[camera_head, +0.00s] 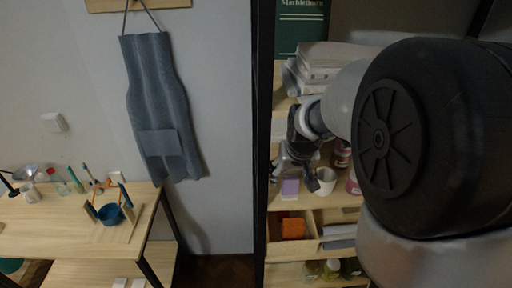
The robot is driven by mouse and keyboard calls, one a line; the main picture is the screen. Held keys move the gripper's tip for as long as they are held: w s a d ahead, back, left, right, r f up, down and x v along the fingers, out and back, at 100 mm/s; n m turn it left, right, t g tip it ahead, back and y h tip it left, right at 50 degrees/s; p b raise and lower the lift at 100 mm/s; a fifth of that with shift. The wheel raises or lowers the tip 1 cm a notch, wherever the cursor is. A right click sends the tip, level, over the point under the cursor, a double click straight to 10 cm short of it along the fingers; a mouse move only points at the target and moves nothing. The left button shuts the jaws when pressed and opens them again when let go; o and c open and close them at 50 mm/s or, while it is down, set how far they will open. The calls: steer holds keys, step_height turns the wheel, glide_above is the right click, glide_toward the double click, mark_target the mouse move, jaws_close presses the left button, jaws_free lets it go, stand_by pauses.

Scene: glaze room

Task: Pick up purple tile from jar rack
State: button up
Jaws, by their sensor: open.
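The purple tile (290,187) sits on a wooden shelf of the jar rack (280,202), near its left front edge. My gripper (300,182) reaches in from the right and hangs just above and around the tile, open. One finger is near the tile's left side and the other is to its right, beside a white cup. Whether a finger touches the tile cannot be told at this size. My arm hides much of the rack's right side.
A white cup (325,181) and pink-labelled jars (342,154) stand close right of the tile. A drawer below holds an orange block (293,228). A dark rack post (262,140) stands left. Wrapped slabs (325,58) lie above. A wooden table (60,228) with tools is far left.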

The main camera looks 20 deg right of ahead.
mark_target(292, 180)
steer(key=x, duration=0.6)
steer(key=shift+d, duration=0.4)
steer(key=shift+s, duration=0.1)
steer(key=shift+c, duration=0.2)
steer(key=shift+r, duration=0.1)
steer(key=c, duration=1.2)
